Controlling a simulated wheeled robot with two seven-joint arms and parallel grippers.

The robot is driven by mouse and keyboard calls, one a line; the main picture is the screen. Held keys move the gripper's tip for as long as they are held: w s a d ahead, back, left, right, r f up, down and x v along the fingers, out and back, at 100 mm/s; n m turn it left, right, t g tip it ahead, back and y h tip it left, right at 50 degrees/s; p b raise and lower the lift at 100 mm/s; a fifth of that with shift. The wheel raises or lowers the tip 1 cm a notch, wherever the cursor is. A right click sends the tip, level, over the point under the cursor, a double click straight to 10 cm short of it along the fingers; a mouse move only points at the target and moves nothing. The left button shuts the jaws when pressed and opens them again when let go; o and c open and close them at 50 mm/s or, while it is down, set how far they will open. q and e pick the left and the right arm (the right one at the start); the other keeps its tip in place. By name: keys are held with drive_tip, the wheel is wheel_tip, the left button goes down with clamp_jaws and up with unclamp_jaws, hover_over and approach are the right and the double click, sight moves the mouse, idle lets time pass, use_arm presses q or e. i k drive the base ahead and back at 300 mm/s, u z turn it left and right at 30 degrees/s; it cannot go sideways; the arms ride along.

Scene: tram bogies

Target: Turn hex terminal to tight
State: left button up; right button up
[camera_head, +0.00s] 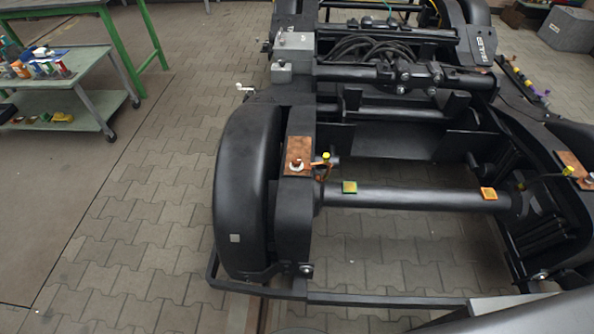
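A copper-coloured plate (299,148) lies on the left side of the black bogie frame. A small pale hex terminal (296,163) with a reddish spot sits on its near part. A cable with a yellow end (326,156) runs close beside it. A second copper-coloured plate (573,161) is at the right edge, with a pale terminal (588,182) on it and a cable leading to a yellow end. I cannot tell how tight either terminal is. Neither of my grippers is in view.
A grey cart (90,88) with tools stands upper left by a green table frame (125,45). Paved floor (140,220) at left is clear.

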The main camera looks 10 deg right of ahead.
sight(296, 165)
drive_tip(key=k, duration=0.2)
drive_tip(key=z, duration=1.15)
drive_tip(key=i, duration=0.5)
drive_tip(key=u, duration=0.25)
